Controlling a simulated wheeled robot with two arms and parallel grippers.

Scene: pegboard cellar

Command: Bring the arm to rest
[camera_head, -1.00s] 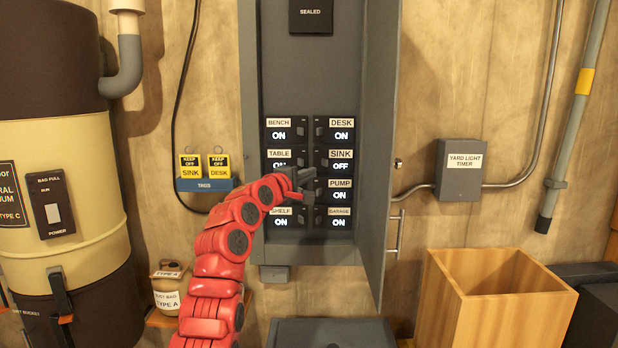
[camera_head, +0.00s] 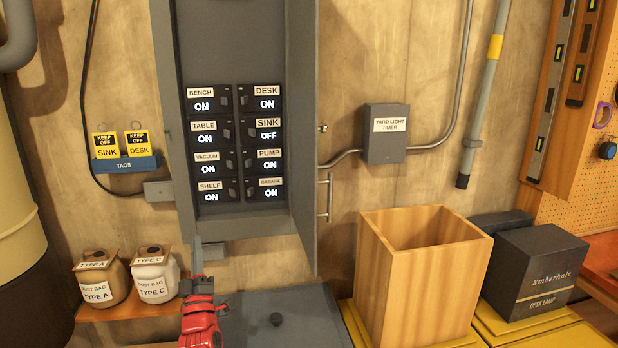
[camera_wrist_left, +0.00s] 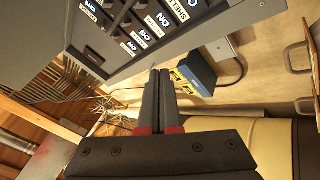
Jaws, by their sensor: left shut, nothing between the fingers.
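My left gripper (camera_head: 198,258) is low in the head view, below the breaker panel, with its fingers pointing up. In the left wrist view its two dark fingers (camera_wrist_left: 158,98) lie together, shut and empty. It touches no breaker. My right gripper is not in view.
The panel door (camera_head: 302,130) hangs open to the right. Two dust bag jars, TYPE A (camera_head: 98,285) and TYPE C (camera_head: 155,282), stand on a small shelf left of my gripper. A wooden bin (camera_head: 385,290) and a desk lamp box (camera_head: 530,275) stand right.

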